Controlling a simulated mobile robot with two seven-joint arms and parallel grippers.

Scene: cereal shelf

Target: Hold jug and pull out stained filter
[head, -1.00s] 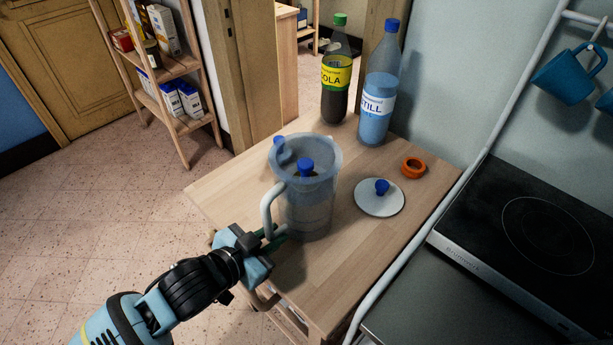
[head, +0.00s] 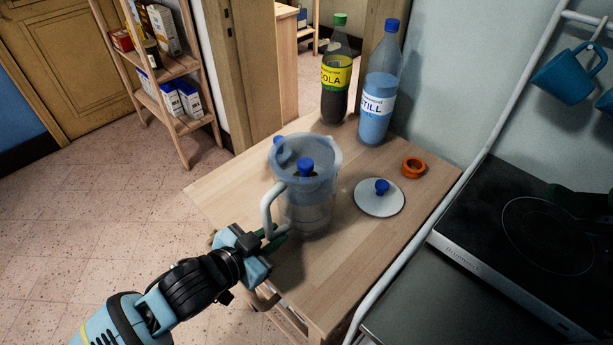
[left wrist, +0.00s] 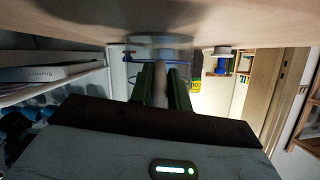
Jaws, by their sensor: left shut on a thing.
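The clear jug (head: 312,208) stands upright on the wooden table, its white handle (head: 267,208) toward the left. It also shows in the left wrist view (left wrist: 118,72). Inside the jug is the filter with a blue knob (head: 306,165) and a brownish top; its lower part is blurred by the jug wall. My left gripper (head: 274,238) is shut on the jug's handle near its lower end; the handle shows between the green fingers in the left wrist view (left wrist: 160,85). A dark green fingertip of my right gripper (head: 578,198) shows over the hob at the right edge.
A white lid (head: 379,198) with a blue knob and an orange ring (head: 413,167) lie right of the jug. A cola bottle (head: 336,75) and a water bottle (head: 378,95) stand behind. The hob (head: 520,225) is at right, past a white rail. The table front is clear.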

